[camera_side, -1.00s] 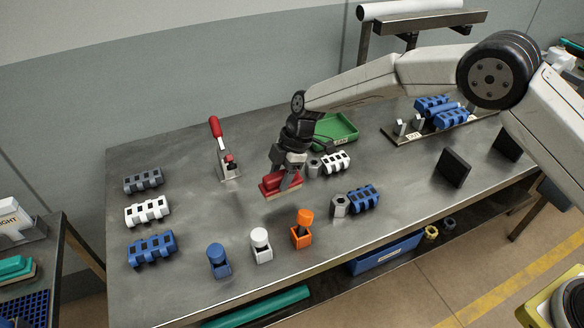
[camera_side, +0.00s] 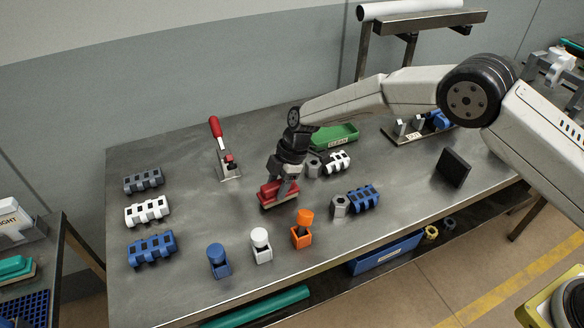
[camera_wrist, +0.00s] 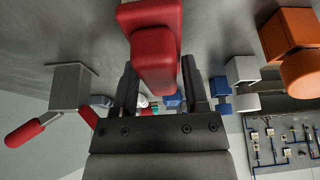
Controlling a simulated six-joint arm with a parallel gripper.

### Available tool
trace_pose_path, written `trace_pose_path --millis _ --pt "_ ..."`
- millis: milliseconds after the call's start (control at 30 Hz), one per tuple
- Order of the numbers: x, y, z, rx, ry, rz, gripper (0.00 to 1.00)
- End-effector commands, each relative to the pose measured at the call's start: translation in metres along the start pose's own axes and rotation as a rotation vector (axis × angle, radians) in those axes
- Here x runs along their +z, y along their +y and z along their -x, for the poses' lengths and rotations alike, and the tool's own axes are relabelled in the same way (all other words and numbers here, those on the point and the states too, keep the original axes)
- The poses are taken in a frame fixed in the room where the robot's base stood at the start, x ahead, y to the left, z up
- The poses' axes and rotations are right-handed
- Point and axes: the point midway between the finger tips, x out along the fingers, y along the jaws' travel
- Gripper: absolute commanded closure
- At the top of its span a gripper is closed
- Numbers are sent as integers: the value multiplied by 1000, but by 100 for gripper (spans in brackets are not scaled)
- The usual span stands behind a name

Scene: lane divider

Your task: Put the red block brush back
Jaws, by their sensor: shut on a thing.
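My gripper (camera_side: 284,182) points down and is shut on the brush. In the wrist view the red brush (camera_wrist: 155,50) shows between the two dark fingers of my gripper (camera_wrist: 158,85). The underside of the brush is hidden.
A toggle clamp (camera_side: 226,162) with a red handle stands to the left. Blue, white and orange capped blocks (camera_side: 302,231) line the front. A green tray (camera_side: 335,137) and a white ribbed block (camera_side: 339,162) lie behind right. Bare table (camera_side: 190,205) lies left of the brush.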

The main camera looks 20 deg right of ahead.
Motion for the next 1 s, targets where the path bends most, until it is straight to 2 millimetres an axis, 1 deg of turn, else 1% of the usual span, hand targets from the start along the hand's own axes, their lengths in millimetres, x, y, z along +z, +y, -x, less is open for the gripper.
trace_pose_path --millis 267,300,400,767,867,1000 --pt "2 0 -5 -1 0 -1 98" --pt "2 0 -6 -1 0 0 36" --pt "2 0 -5 -1 0 0 7" --pt "2 0 -4 0 0 0 7" --pt "1 0 0 0 0 0 7" --pt "1 0 10 -1 1 0 7"
